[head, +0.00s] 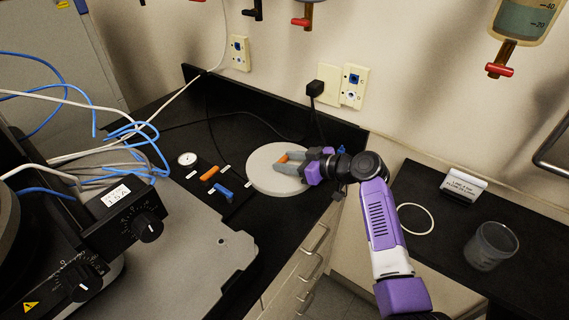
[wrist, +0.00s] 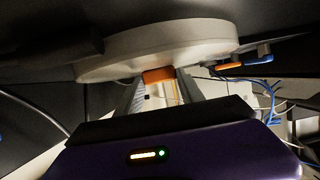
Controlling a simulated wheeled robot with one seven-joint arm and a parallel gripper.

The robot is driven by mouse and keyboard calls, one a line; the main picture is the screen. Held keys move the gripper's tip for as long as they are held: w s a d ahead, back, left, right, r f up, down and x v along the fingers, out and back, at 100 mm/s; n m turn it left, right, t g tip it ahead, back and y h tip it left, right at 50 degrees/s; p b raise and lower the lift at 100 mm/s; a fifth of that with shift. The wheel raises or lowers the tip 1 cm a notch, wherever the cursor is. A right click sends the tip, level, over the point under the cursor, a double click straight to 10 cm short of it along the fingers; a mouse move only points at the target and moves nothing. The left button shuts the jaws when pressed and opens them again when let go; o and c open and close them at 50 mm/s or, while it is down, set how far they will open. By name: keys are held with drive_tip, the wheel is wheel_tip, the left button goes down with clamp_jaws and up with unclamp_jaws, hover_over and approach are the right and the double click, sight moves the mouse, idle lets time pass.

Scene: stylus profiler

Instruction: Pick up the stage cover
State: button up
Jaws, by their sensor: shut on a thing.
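The stage cover, a round pale disc (head: 262,178), is over the black counter near its front edge. It also shows across the top of the wrist view (wrist: 160,45). My gripper (head: 286,166) comes in from the right, over the disc. Its grey fingers are shut on an orange grip (wrist: 158,76) at the disc, which shows between the fingertips in both views. The fingers hide part of the disc's top. I cannot tell whether the disc touches the counter.
Left of the disc, an orange-handled tool (head: 210,173), a blue-handled tool (head: 224,192) and a round dial (head: 187,159) lie on a dark mat. An instrument with knobs (head: 126,222) and loose cables fills the left. A glass beaker (head: 491,246) stands on the right counter.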

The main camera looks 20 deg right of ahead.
drive_tip(key=shift+r, duration=0.15)
wheel_tip(320, 180, up, 20)
drive_tip(key=b, duration=0.2)
idle(0.3)
drive_tip(key=o, duration=0.7)
clamp_jaws()
drive_tip(key=shift+a, duration=0.1)
